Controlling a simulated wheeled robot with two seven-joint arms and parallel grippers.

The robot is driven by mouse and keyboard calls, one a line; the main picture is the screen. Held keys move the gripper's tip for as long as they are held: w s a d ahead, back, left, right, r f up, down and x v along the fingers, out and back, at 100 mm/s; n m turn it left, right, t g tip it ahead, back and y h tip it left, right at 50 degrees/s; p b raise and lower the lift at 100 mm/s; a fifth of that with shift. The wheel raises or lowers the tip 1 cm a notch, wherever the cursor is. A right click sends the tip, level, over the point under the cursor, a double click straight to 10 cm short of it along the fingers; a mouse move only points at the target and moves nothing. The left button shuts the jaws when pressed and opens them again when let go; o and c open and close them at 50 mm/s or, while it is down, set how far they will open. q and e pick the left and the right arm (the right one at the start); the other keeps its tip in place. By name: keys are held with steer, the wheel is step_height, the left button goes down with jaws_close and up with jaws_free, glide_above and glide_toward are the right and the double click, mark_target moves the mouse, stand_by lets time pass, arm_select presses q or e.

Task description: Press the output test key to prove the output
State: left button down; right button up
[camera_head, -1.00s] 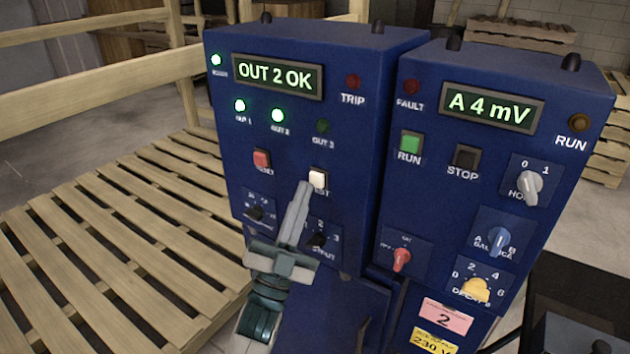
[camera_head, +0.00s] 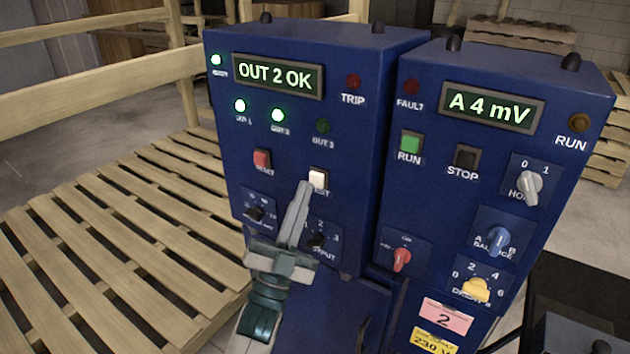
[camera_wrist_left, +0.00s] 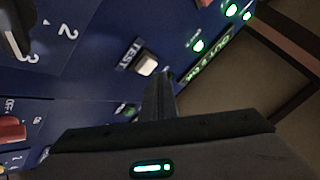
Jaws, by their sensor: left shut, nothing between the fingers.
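The white test key (camera_head: 318,179) is on the front of the left blue box (camera_head: 345,150). It also shows in the left wrist view (camera_wrist_left: 147,64), beside its TEST label. My left gripper (camera_head: 304,187) is shut and empty, with its tips just below the key in the head view. In the wrist view the fingertips (camera_wrist_left: 165,76) appear close beside the key; I cannot tell whether they touch. The display (camera_head: 278,76) reads OUT 2 OK. The OUT 1 (camera_head: 239,106) and OUT 2 (camera_head: 278,115) lamps glow green, and the OUT 3 lamp (camera_head: 322,126) is dark. My right gripper is not in view.
A red reset key (camera_head: 262,159) and the black output selector (camera_head: 317,241) are near the test key. The right blue box (camera_head: 560,110) has RUN and STOP keys, several knobs and a display reading A 4 mV. A wooden pallet (camera_head: 110,240) lies at left.

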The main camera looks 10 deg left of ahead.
arm_select(q)
steer(key=shift+w+d, duration=0.1)
steer(key=shift+w, duration=0.25)
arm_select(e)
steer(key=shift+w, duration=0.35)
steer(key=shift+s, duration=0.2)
arm_select(q)
steer(key=shift+w, duration=0.1)
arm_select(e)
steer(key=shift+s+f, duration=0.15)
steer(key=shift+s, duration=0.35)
